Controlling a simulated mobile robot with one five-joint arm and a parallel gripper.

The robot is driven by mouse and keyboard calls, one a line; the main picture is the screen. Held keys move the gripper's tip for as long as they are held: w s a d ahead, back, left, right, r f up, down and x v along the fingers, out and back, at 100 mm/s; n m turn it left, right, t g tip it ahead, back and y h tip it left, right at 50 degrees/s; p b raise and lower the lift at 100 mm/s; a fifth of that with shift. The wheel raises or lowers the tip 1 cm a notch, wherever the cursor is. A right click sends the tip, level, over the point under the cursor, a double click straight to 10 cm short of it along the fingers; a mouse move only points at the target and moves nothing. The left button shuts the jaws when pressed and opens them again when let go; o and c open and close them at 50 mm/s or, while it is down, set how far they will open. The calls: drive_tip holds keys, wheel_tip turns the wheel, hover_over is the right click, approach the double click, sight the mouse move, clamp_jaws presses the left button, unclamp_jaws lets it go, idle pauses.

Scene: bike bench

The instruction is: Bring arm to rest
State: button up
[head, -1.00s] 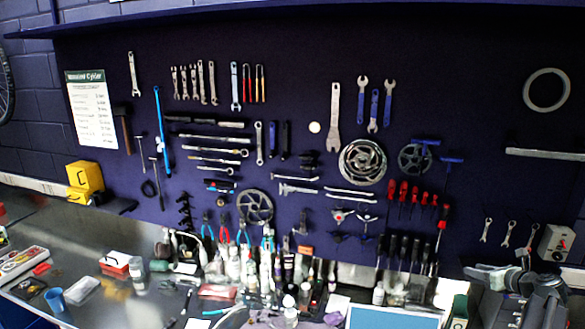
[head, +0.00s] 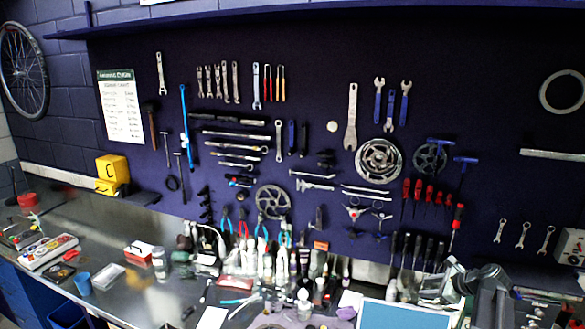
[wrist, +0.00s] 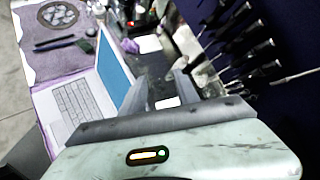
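My gripper shows in the wrist view (wrist: 165,82), with two grey fingers standing apart and a gap between them. Nothing is visibly held; a small white item behind the gap appears to lie on the bench. In the head view my arm is at the lower right, in front of the tool board and to the right of the laptop screen (head: 405,314). The gripper's fingers are hard to make out there. The laptop (wrist: 85,95) lies open to the left of the gripper in the wrist view.
The bench (head: 95,225) holds bottles, a blue cup (head: 83,284) and a parts tray (head: 48,251). Screwdrivers (head: 416,251) hang on the board close behind my arm. A yellow box (head: 112,167) stands at the left. The bench's left part has some bare room.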

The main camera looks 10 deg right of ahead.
drive_tip(key=a+f+n+g, duration=0.2)
drive_tip(key=a+n, duration=0.4)
drive_tip(key=a, duration=0.5)
drive_tip(key=a+f+n+g, duration=0.25)
drive_tip(key=a+n, duration=0.25)
drive_tip(key=a, duration=0.5)
drive_tip(key=s+a+f+n+g+h, duration=0.15)
drive_tip(key=s+a+n, duration=0.25)
drive_tip(key=a+n, duration=0.4)
drive_tip(key=s+a+f+n+g+h, duration=0.1)
drive_tip(key=s+a+f+n+g, duration=0.1)
drive_tip(key=s+a+n, duration=0.5)
drive_tip(key=shift+m+g+h, duration=0.25)
drive_tip(key=shift+m+g, duration=0.05)
drive_tip(key=shift+g, duration=0.1)
drive_tip(key=f+b, duration=0.6)
drive_tip(key=a+f+b, duration=0.1)
drive_tip(key=f+b, duration=0.4)
drive_tip(key=b, duration=0.1)
drive_tip(key=a+f+b, duration=0.1)
drive_tip(key=f+b, duration=0.5)
drive_tip(key=shift+w+f, duration=0.15)
drive_tip(key=shift+f, duration=0.15)
drive_tip(key=shift+r, duration=0.2)
drive_tip(key=shift+a, duration=0.1)
